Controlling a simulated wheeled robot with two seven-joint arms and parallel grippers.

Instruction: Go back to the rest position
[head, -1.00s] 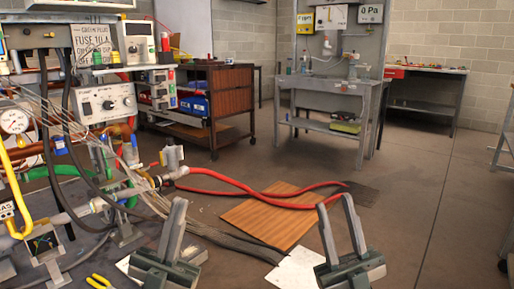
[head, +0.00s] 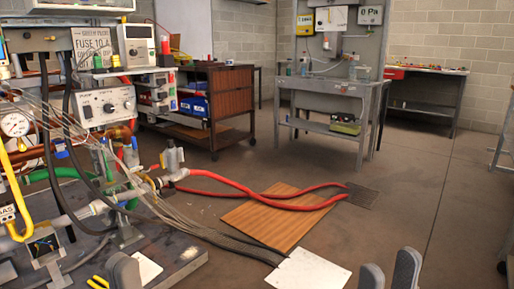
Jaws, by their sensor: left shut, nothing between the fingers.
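My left gripper (head: 122,262) shows only as grey fingertips at the bottom edge, close together and shut, with nothing seen between them. It stands in front of the grey workbench with the pipes. My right gripper (head: 389,264) shows as two grey fingertips at the bottom edge, right of the white sheet on the floor. The rest of both grippers and both arms is below the picture.
A workbench (head: 185,262) with pipes, gauges and wires fills the left. A brown panel (head: 285,213), a white sheet (head: 308,272) and red hoses (head: 230,182) lie on the floor. A dark cart (head: 231,95) and a grey bench (head: 330,97) stand behind. Floor at the right is clear.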

